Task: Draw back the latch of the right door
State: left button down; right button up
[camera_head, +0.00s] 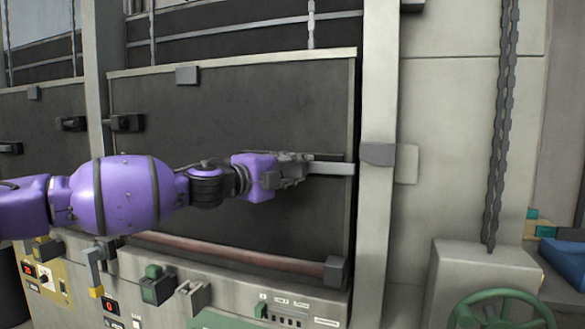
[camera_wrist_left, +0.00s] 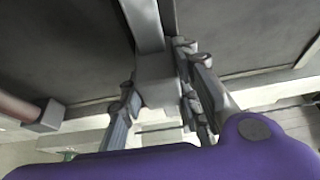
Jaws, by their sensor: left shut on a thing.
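The right door (camera_head: 230,105) is a large dark panel with a pale frame in the head view. Its latch (camera_head: 332,168) is a light grey bar near the door's right edge, reaching toward the frame post. My left gripper (camera_head: 296,167), on the purple arm, is shut on the latch's near end. The left wrist view shows a grey block of the latch (camera_wrist_left: 157,82) between the two fingers, with the bar running up from it. The gripper hides part of the latch in the head view. My right gripper is not in view.
A grey post (camera_head: 375,215) with a grey bracket (camera_head: 378,154) stands right of the door. A reddish rail (camera_head: 225,250) runs below it, above a control panel with levers and buttons. A chain (camera_head: 500,130) and green handwheel (camera_head: 502,310) are at the right.

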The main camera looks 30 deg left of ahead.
pick_arm(q)
jog(key=shift+a+f, duration=0.1)
jog(key=shift+a, duration=0.1)
jog(key=c, duration=1.6)
grip_release()
jog(key=o, duration=0.3)
jog(key=shift+a, duration=0.15)
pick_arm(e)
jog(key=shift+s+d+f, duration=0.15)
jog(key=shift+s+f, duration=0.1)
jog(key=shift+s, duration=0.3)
pick_arm(q)
jog(key=shift+r, duration=5.05)
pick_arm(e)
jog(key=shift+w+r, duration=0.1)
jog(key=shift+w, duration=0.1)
